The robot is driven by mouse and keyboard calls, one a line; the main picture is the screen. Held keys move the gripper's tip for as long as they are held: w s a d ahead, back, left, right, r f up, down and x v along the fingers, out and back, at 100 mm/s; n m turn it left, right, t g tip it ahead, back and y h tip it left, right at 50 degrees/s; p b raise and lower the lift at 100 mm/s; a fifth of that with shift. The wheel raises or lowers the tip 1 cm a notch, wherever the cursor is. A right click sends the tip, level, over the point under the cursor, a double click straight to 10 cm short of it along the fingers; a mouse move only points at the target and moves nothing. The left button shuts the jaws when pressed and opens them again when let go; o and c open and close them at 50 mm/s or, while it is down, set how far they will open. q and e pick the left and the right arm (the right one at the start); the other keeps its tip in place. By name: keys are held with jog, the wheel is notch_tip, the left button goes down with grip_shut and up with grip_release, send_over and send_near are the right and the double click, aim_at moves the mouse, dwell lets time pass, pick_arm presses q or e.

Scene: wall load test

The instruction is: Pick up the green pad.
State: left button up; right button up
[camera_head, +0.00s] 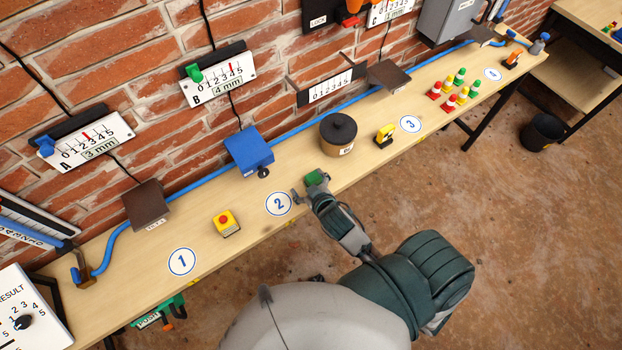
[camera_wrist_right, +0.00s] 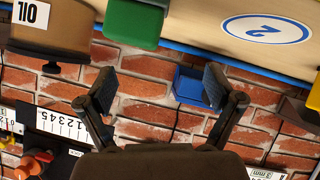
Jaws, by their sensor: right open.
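The green pad (camera_head: 315,177) is a small green block on the bench, right of the round label 2 and in front of the dark round pot. My right gripper (camera_head: 309,190) is at the bench's front edge beside the pad, partly overlapping it in the head view. In the right wrist view, which is upside down, the pad (camera_wrist_right: 134,24) shows at the top, left of centre. The right gripper (camera_wrist_right: 160,84) is open there, with nothing between its fingers; the pad appears outside the gap. Whether a finger touches the pad cannot be told. My left gripper is not in view.
The long wooden bench (camera_head: 350,165) runs along a brick wall. The dark-lidded OIL pot (camera_head: 338,135), a blue box (camera_head: 249,152) and a blue pipe lie behind the pad. A yellow box with a red button (camera_head: 227,223) stands left; a yellow item (camera_head: 384,135) stands right.

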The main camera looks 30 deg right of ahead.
jog(key=w+a+r+n+t+y, duration=0.3)
jog(key=r, duration=0.4)
jog(key=w+a+r+n+t+y, duration=0.2)
jog(key=a+r+n+t+y, duration=0.1)
jog(key=r, duration=0.4)
jog(key=w+a+r+n+t+y, duration=0.2)
jog(key=w+r+n+t+y, duration=0.1)
jog(key=r, duration=0.5)
jog(key=s+a+r+n+g+y, duration=0.5)
jog(key=a+n+g+y, duration=0.35)
jog(key=n+y, duration=0.45)
jog(key=s+a+f+n+g+h, duration=0.2)
jog(key=s+a+f+n+g, duration=0.25)
jog(key=n+g, duration=0.65)
jog(key=g+h, duration=0.1)
jog(key=h, duration=1.8)
send_near(314, 175)
jog(key=shift+n, duration=0.5)
jog(key=f, duration=0.6)
jog(key=shift+w+d+f, duration=0.1)
jog(key=shift+d+f, duration=0.1)
jog(key=shift+f, duration=0.15)
jog(key=shift+a+f+p, duration=0.15)
jog(key=shift+f+p, duration=0.55)
jog(key=shift+f, duration=2.1)
jog(key=c, duration=1.4)
